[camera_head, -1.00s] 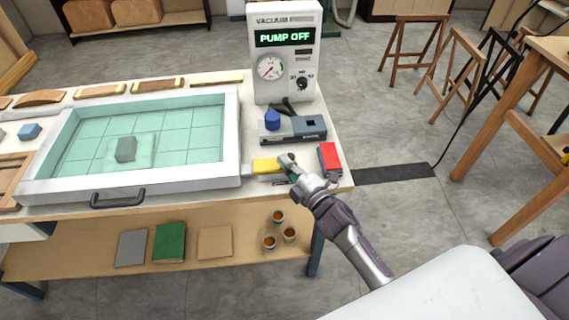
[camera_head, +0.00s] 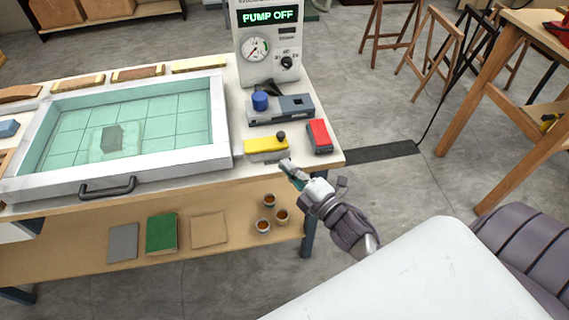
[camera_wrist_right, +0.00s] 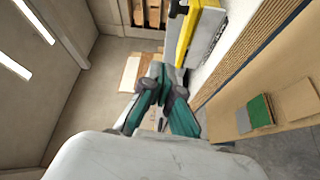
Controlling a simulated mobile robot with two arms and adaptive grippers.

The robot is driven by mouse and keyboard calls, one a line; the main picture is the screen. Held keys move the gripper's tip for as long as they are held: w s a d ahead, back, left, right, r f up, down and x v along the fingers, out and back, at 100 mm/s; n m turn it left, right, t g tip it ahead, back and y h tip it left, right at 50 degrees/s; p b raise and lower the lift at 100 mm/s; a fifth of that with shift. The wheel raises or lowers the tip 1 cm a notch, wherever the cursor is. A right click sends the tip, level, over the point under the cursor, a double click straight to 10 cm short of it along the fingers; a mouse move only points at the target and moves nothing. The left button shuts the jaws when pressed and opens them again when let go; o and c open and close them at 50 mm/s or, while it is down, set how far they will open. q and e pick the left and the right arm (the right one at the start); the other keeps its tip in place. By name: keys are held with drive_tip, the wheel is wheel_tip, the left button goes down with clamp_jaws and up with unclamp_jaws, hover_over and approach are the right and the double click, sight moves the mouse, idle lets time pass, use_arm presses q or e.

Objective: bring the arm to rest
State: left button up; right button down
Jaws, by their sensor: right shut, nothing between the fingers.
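My right gripper (camera_head: 291,174) is shut and empty, just off the front edge of the workbench (camera_head: 200,190). In the right wrist view its teal and grey fingers (camera_wrist_right: 163,98) are together with nothing between them. A yellow-topped box with a black knob (camera_head: 266,149) sits on the bench just beyond the gripper, apart from it. A red-topped box (camera_head: 319,137) stands to its right. The vacuum pump unit (camera_head: 268,60) behind reads PUMP OFF. My left gripper is not in view.
A framed vacuum press with a green sheet (camera_head: 130,113) fills the bench's left, a dark block (camera_head: 112,137) showing inside. A grey unit with a blue knob (camera_head: 280,108) stands behind the yellow box. The lower shelf (camera_head: 60,250) holds boards and cups. Wooden trestles stand right.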

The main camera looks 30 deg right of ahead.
idle(0.3)
drive_tip(key=s+f+m+g+h, duration=0.1)
drive_tip(key=s+f+m+g, duration=0.25)
drive_tip(key=f, duration=0.75)
drive_tip(key=s+d+f+m+g+h, duration=0.1)
drive_tip(key=s+f+m+g, duration=0.2)
drive_tip(key=f, duration=0.8)
drive_tip(key=s+f+m+g+h, duration=0.1)
drive_tip(key=s+f+m+g, duration=0.3)
drive_tip(key=f, duration=0.7)
drive_tip(key=s+f+m+g, duration=0.1)
drive_tip(key=s+f+g, duration=0.1)
drive_tip(key=s+f, duration=0.3)
drive_tip(key=s+a+f+m+g, duration=0.1)
drive_tip(key=s+f, duration=0.5)
drive_tip(key=s, duration=0.8)
drive_tip(key=s+f+m+g+h, duration=0.1)
drive_tip(key=s+f+m+g, duration=0.2)
drive_tip(key=s, duration=0.7)
wheel_tip(320, 180, down, 2)
drive_tip(key=shift+a+f+g, duration=0.2)
drive_tip(key=shift+a+g, duration=0.05)
drive_tip(key=shift+g, duration=0.2)
drive_tip(key=shift+w, duration=0.1)
